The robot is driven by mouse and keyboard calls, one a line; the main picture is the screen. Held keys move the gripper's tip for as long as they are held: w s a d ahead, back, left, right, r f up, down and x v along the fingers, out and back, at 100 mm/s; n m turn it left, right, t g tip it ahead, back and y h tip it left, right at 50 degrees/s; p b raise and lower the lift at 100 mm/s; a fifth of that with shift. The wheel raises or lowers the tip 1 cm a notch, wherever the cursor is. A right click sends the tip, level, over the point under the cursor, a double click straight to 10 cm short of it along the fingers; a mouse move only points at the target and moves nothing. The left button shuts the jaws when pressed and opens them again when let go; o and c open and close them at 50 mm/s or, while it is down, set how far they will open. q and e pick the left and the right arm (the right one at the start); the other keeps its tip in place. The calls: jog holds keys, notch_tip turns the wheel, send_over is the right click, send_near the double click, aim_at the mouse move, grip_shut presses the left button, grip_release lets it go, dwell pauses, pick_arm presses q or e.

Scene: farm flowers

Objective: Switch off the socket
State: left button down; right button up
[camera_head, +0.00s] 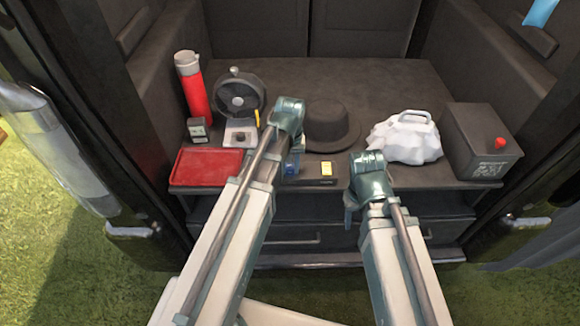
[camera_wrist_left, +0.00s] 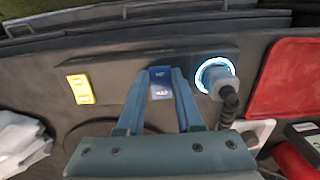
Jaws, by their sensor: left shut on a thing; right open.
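A blue rocker switch (camera_wrist_left: 160,83) with small white markings sits on the dark panel in the left wrist view. My left gripper (camera_wrist_left: 161,78) is shut on it, with one finger on each side. Beside it, a round socket with a lit blue-white ring (camera_wrist_left: 215,76) holds a grey plug with a black cable. In the head view my left gripper (camera_head: 291,168) is at the front edge of the deck, and my wrist hides most of the socket. My right gripper (camera_head: 352,208) is open and empty, in front of the deck edge.
A yellow switch (camera_head: 326,168) is right of my left gripper. A red tray (camera_head: 208,167), red flask (camera_head: 194,90), round fan (camera_head: 240,92), black hat (camera_head: 330,127), white bag (camera_head: 406,138) and dark box (camera_head: 480,143) stand on the deck (camera_head: 380,80). A drawer (camera_head: 330,238) is below.

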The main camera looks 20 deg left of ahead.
pick_arm(q)
jog(key=shift+w+g, duration=0.5)
jog(key=shift+g, duration=0.2)
jog(key=shift+a+g+h+b, duration=0.1)
jog(key=shift+g+h+b, duration=0.25)
jog(key=shift+g, duration=0.35)
jog(key=shift+s+r, duration=0.1)
jog(key=c, duration=0.6)
grip_release()
jog(key=shift+o, duration=0.2)
jog(key=shift+r, duration=0.1)
